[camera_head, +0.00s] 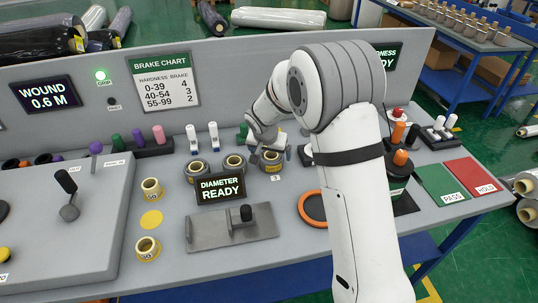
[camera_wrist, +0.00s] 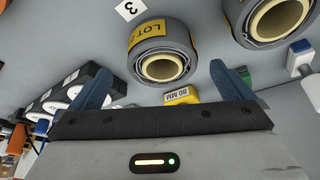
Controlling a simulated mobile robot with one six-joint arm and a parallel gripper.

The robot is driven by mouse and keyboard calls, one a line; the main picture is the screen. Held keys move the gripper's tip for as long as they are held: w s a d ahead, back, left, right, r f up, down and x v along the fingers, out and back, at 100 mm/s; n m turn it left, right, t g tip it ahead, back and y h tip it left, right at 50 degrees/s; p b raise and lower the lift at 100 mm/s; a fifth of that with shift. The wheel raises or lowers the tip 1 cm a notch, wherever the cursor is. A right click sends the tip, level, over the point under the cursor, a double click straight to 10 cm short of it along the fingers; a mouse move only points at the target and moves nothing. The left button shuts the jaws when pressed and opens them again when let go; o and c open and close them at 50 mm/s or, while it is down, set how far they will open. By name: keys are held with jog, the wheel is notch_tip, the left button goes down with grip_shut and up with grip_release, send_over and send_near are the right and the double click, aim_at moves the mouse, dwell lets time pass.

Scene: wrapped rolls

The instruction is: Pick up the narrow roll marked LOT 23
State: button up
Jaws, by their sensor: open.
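A small grey-wrapped roll with a cream core (camera_wrist: 150,40) lies in the wrist view near a card marked 3. Its yellow label shows "LOT", but the number is not readable. In the head view this roll (camera_head: 271,166) is the rightmost of three on the bench, behind the card. My gripper (camera_wrist: 160,69) is open, with blue fingers spread to either side of the roll's near end in the picture. Nothing is held. In the head view my gripper (camera_head: 268,146) hangs at the roll and partly covers it. Contact cannot be told.
Another roll (camera_wrist: 262,22) lies close by at upper right in the wrist view. A yellow 80 MM block (camera_wrist: 182,96) is near my gripper. A "DIAMETER READY" display (camera_head: 220,188) stands in front of the rolls. An orange ring (camera_head: 312,207) lies to the right.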

aim_at(271, 157)
jog(key=x, duration=0.2)
jog(key=p+x, duration=0.1)
jog(key=x, duration=0.1)
jog(key=shift+w+r, duration=0.15)
jog(key=shift+w, duration=0.15)
jog(key=shift+w+f, duration=0.15)
jog(key=shift+f, duration=0.45)
jog(key=shift+c, duration=0.3)
jog(key=c, duration=1.1)
